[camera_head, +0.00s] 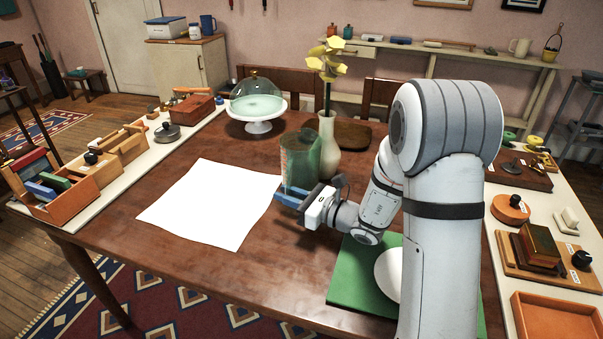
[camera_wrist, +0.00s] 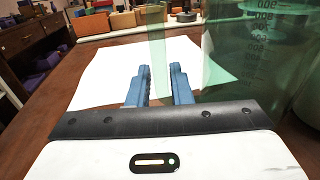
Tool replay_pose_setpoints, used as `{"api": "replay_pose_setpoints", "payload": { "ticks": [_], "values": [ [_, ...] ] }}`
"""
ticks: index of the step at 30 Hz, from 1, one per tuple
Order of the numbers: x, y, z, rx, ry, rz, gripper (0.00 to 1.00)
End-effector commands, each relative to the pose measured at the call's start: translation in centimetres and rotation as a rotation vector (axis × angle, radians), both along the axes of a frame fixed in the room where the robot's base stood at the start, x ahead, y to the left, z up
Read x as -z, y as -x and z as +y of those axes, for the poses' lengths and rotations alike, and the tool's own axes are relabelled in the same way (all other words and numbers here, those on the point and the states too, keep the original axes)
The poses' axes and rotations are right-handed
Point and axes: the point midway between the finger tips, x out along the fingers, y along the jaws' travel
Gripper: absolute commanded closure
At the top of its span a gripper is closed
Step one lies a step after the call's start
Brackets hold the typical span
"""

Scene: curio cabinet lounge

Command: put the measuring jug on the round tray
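The measuring jug (camera_head: 300,163) is clear green with volume marks and stands upright on the brown table, just left of a white vase. In the wrist view the jug (camera_wrist: 268,70) fills the right side, and a green strip, perhaps its handle, rises beyond the fingers. My gripper (camera_head: 287,198) is low at the near side of the jug, its blue fingers pointing left. A white round disc (camera_head: 388,270), possibly the round tray, lies on a green mat, partly hidden by my arm.
A white sheet (camera_head: 210,204) lies left of the jug. The vase (camera_head: 327,150) with a yellow flower stands close behind my gripper. A domed cake stand (camera_head: 257,107) and a brown board (camera_head: 353,134) are farther back. Side counters (camera_head: 90,205) hold several small objects.

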Motion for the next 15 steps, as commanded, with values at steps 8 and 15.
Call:
{"api": "replay_pose_setpoints", "payload": {
  "ticks": [8,15],
  "values": [
    [0.00,0.02,-0.03,0.000,0.000,0.000,1.00],
    [0.00,0.02,-0.02,0.000,0.000,0.000,1.00]
  ]
}}
